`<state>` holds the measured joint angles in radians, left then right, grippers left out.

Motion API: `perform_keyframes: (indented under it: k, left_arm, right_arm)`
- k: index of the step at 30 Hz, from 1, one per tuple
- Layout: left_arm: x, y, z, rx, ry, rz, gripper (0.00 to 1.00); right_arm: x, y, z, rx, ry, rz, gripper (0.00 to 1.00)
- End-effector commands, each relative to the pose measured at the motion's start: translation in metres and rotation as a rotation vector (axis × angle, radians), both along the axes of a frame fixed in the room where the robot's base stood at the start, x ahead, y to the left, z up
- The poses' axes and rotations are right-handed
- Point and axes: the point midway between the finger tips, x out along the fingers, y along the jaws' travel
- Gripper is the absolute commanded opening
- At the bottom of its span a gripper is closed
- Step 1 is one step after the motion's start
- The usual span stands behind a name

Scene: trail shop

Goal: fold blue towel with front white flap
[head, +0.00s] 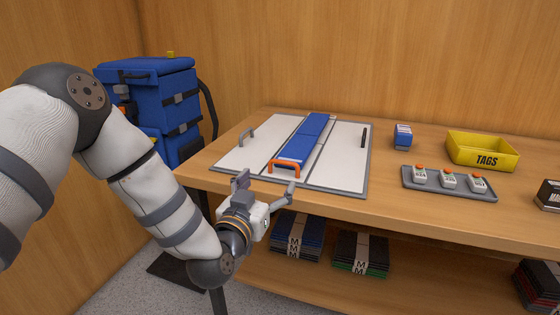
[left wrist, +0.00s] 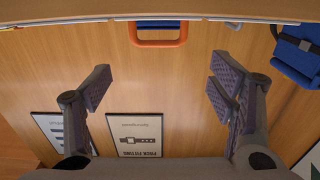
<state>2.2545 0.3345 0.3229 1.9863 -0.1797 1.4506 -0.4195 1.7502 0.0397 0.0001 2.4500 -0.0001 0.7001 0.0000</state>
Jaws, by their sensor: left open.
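The blue towel (head: 307,136) lies as a long narrow strip down the middle of a white folding board with a grey edge. An orange handle (head: 286,163) stands at the towel's front end; I cannot clearly make out the front white flap around it. The handle also shows at the top of the left wrist view (left wrist: 158,43). My left gripper (head: 266,186) is open and empty, just in front of the board's front edge. Its two fingers (left wrist: 160,88) are spread wide in the left wrist view, apart from the handle. My right gripper is out of view.
The left white panel (head: 251,150) has a grey handle, the right panel (head: 345,155) a dark one. To the right are a small blue box (head: 403,136), a grey tray (head: 434,186) with tag devices and a yellow TAGS bin (head: 483,150). Folded stacks lie on the shelf below.

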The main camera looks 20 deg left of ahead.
Motion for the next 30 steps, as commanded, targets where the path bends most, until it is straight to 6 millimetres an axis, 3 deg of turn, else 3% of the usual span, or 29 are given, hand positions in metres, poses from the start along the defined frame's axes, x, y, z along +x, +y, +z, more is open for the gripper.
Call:
perform_keyframes:
  k: [12,17,24,26,30]
  left_arm:
    - [0.095,-0.003,-0.007,-0.002,0.01,0.0,0.77]
    - [0.11,-0.004,-0.005,-0.001,0.009,-0.001,0.77]
    - [0.112,-0.004,-0.002,-0.001,0.008,-0.002,0.77]
    - [0.112,-0.004,-0.002,-0.002,0.008,-0.002,0.68]
    - [0.112,-0.005,-0.002,-0.002,0.008,-0.002,0.36]
  right_arm:
    - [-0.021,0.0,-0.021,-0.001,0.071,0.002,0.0]
    - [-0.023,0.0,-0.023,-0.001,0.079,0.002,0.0]
    - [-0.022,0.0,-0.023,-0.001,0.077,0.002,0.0]
    - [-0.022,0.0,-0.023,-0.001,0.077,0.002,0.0]
    - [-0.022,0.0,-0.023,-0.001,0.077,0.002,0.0]
